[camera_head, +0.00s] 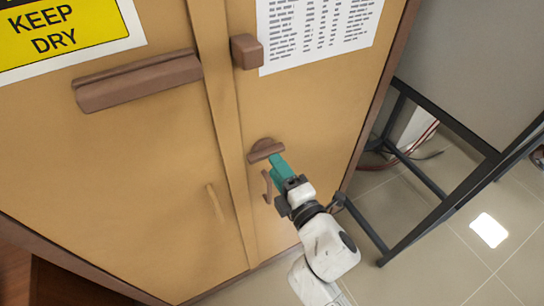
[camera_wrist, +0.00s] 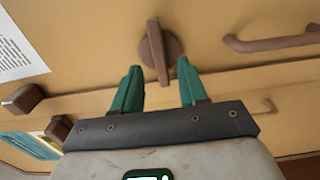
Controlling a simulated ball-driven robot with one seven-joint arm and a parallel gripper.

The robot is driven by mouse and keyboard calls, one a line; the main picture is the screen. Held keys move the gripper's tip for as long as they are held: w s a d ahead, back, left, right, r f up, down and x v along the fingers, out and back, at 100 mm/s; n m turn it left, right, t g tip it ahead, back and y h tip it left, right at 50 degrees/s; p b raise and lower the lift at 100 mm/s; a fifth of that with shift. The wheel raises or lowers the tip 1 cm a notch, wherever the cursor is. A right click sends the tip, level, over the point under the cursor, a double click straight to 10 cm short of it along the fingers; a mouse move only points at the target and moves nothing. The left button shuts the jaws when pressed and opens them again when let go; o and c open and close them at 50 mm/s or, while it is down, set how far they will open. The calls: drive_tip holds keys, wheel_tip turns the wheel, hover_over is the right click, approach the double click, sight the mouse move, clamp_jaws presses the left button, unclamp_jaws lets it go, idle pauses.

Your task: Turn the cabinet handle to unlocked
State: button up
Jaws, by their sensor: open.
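The cabinet (camera_head: 185,130) is tan with two doors. Its brown turn handle, a bar on a round base, is on the right door and shows in the head view (camera_head: 264,151) and the wrist view (camera_wrist: 157,45). In the head view the bar lies crosswise to the door seam. My gripper (camera_head: 276,160) has teal fingers and is at the handle. In the wrist view my gripper (camera_wrist: 159,66) is open, with one finger on each side of the bar's near end. I cannot tell whether either finger touches it. In the head view the fingers partly hide the handle's right end.
A curved pull handle (camera_head: 267,187) is close beside my gripper, with another (camera_head: 216,203) on the left door. Brown blocks (camera_head: 139,82) (camera_head: 246,51) protrude higher up. A dark-framed stand (camera_head: 428,170) stands right of the cabinet. Tiled floor (camera_head: 450,255) is open at lower right.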

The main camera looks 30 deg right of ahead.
sight(265, 152)
drive_tip(key=shift+w, duration=1.75)
drive_tip(key=shift+c, duration=0.3)
clamp_jaws()
